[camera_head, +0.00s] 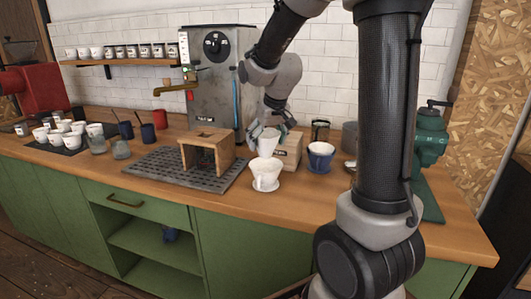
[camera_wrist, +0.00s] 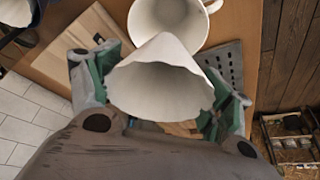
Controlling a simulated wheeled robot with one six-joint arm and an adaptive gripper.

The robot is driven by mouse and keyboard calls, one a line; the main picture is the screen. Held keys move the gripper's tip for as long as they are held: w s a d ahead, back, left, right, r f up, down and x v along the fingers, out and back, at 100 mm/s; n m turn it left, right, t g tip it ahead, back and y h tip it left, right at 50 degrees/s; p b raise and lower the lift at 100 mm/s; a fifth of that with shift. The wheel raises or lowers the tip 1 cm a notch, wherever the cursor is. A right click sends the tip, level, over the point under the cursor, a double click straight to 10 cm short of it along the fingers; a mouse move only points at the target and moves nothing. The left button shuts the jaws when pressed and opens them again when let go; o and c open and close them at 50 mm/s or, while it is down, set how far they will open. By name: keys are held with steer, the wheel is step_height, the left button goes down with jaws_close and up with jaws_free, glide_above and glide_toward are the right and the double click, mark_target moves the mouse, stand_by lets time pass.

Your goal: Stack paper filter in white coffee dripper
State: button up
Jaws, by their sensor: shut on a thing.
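My gripper (camera_head: 268,127) is shut on the white paper filter (camera_head: 267,144), a cone with its wide mouth up and narrow end down. In the wrist view, the green-padded fingers lie on both sides of the filter (camera_wrist: 160,85). The white coffee dripper (camera_head: 266,178) stands upright on the wooden counter, just below and in front of the filter in the head view. In the wrist view, the dripper (camera_wrist: 205,38) shows its handle and part of its opening; the filter's tip overlaps its near rim. I cannot tell if they touch.
A blue dripper (camera_head: 319,155) stands right of the white one, and a light wooden box (camera_head: 291,151) behind it. A wooden stand (camera_head: 207,150) on a dark grate (camera_head: 165,168) is at left. The espresso machine (camera_head: 214,80) rises behind. The counter front right is clear.

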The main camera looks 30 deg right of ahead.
mark_target(266, 152)
steer(key=shift+f, duration=1.75)
steer(key=shift+f, duration=0.1)
steer(key=shift+f, duration=0.4)
steer(key=shift+f, duration=0.1)
steer(key=o, duration=0.6)
